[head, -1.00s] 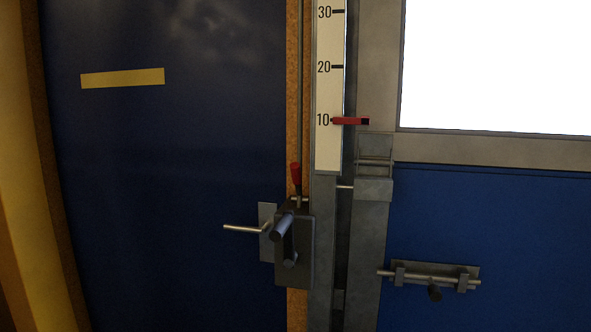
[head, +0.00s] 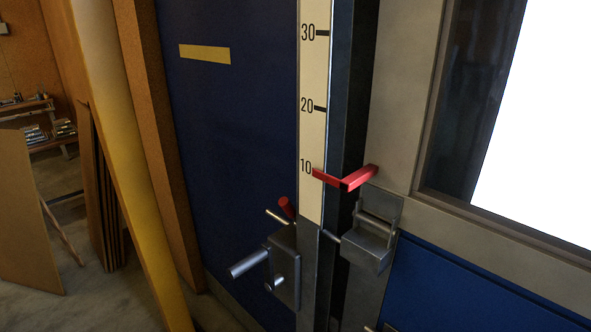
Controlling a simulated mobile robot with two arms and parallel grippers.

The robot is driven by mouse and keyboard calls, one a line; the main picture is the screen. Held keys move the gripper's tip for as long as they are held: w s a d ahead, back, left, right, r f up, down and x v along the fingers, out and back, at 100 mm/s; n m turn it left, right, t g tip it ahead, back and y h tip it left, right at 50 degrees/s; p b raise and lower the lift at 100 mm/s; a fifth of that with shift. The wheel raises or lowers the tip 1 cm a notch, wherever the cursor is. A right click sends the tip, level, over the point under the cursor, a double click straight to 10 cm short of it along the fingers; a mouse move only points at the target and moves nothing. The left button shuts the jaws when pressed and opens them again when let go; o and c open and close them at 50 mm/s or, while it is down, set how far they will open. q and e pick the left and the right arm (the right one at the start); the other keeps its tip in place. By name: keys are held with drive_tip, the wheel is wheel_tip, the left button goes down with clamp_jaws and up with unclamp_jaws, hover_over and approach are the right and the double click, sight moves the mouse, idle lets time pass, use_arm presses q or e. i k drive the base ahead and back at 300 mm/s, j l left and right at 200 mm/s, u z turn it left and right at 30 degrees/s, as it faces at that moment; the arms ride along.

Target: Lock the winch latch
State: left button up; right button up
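The winch is a grey box (head: 285,262) on the frame post, low in the middle of the head view. Its cylindrical crank handle (head: 249,263) sticks out to the left. A small red-tipped lever (head: 286,207) stands tilted just above the box, with a thin metal rod (head: 277,216) beside it. The lever looks like the winch latch, but I cannot tell its exact position. Neither of my grippers is in view, and nothing touches the winch.
A scale strip (head: 313,120) has a red pointer (head: 345,179) near the 10 mark. A metal bracket (head: 370,240) sits right of the winch. The glass frame (head: 400,100) stands at right. A yellow post (head: 125,160) rises at left, with leaning boards (head: 28,210) and shelves behind it.

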sight(283, 202)
drive_tip(key=j+z, duration=0.3)
drive_tip(key=z, duration=0.15)
drive_tip(key=k+j+z, duration=0.15)
drive_tip(key=j+z, duration=0.15)
drive_tip(key=z, duration=0.15)
drive_tip(key=k+j+z, duration=0.1)
drive_tip(key=j+z, duration=0.15)
drive_tip(key=z, duration=0.2)
